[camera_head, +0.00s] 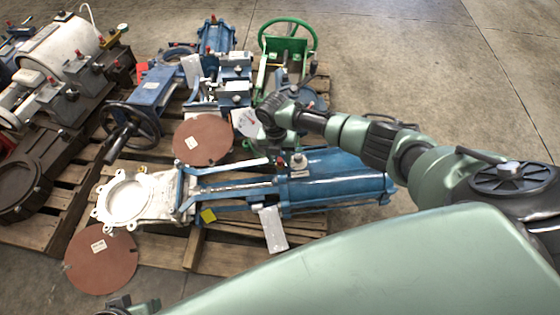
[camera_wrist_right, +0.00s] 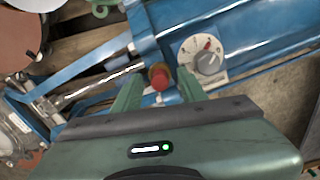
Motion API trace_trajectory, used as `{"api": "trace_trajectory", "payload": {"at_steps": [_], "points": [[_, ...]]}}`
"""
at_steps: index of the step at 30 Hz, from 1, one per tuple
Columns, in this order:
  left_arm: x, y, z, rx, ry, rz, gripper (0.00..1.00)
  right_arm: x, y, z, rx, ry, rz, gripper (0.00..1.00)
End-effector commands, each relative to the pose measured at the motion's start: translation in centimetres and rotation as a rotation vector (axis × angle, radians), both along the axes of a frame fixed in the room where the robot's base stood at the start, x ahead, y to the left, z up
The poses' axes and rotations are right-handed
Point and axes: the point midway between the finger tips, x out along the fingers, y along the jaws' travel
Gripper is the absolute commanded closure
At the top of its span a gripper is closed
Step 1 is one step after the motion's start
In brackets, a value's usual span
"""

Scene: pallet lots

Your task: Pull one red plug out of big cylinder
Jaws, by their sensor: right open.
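The big blue cylinder (camera_head: 345,180) lies on its side on a pallet, joined to a white valve plate. One red plug (camera_head: 279,161) sits upright on its near-end block. In the right wrist view, a red plug (camera_wrist_right: 160,80) stands between the two green fingers of my right gripper (camera_wrist_right: 160,75). The fingers are open on either side of it, with a small gap visible. In the head view, my right arm reaches in from the right above the cylinder; its fingers are hard to make out there. My left gripper's jaws do not show.
Round brown discs (camera_head: 203,140), a green handwheel valve (camera_head: 287,38) and a black handwheel (camera_head: 131,131) crowd the pallets. Concrete floor (camera_head: 430,50) is open at the back right.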

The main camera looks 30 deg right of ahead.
Motion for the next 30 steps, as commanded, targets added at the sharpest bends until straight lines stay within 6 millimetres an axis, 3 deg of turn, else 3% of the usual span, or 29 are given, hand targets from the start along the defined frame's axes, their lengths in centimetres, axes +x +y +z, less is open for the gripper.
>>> {"api": "trace_trajectory", "payload": {"at_steps": [2, 6, 30], "points": [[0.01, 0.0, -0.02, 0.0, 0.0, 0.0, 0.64, -0.01, 0.02, -0.02, 0.0, 0.0, 0.0, 0.64], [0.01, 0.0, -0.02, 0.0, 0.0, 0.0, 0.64, -0.02, 0.03, -0.01, 0.0, 0.0, 0.001, 1.0], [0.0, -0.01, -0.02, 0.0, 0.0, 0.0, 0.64, -0.01, 0.07, 0.0, 0.001, 0.0, 0.001, 1.0]]}}
